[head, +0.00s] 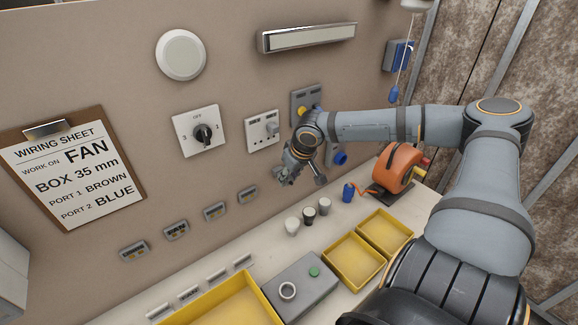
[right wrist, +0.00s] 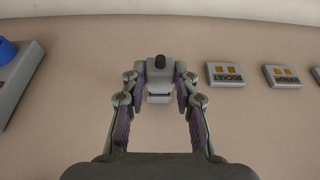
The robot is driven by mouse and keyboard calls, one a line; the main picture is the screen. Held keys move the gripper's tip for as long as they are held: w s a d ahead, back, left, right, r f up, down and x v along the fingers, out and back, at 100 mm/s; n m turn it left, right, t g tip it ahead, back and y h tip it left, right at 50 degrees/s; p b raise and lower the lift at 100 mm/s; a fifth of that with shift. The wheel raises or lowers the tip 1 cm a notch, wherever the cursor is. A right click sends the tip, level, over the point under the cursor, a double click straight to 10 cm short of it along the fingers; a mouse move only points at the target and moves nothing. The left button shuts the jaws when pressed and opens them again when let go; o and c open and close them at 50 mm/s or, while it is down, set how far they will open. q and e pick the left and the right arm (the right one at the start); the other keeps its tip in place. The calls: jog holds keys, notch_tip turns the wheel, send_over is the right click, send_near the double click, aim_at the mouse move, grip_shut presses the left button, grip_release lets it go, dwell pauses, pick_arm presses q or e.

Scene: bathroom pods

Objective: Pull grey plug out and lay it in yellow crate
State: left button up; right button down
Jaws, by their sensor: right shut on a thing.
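My right gripper (head: 289,178) hangs in front of the wall, below the wall sockets. In the right wrist view my right gripper (right wrist: 160,105) is shut on a grey body with a dark round end, which looks like the grey plug (right wrist: 160,76). Bare wall shows around the plug, apart from any socket in that view. In the head view the gripper largely hides it. Yellow crates stand on the counter: a large one (head: 188,316) at the front and two smaller ones (head: 343,284) (head: 364,226) to the right. My left gripper is out of view.
A white socket plate (head: 252,142) and a blue-fitted socket (head: 341,158) are near my right gripper. Small cylinders (head: 309,215), a grey box with a green button (head: 298,300) and an orange reel (head: 398,165) stand on the counter. My right forearm passes above the reel.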

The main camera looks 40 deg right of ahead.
jog(key=shift+s+p, duration=0.1)
jog(key=shift+p, duration=0.25)
dwell(0.6)
jog(key=shift+s+a+p, duration=0.15)
jog(key=shift+s+p, duration=0.7)
jog(key=shift+p, duration=1.65)
jog(key=shift+s+a+p, duration=0.1)
jog(key=shift+s+p, duration=0.7)
jog(key=shift+p, duration=1.65)
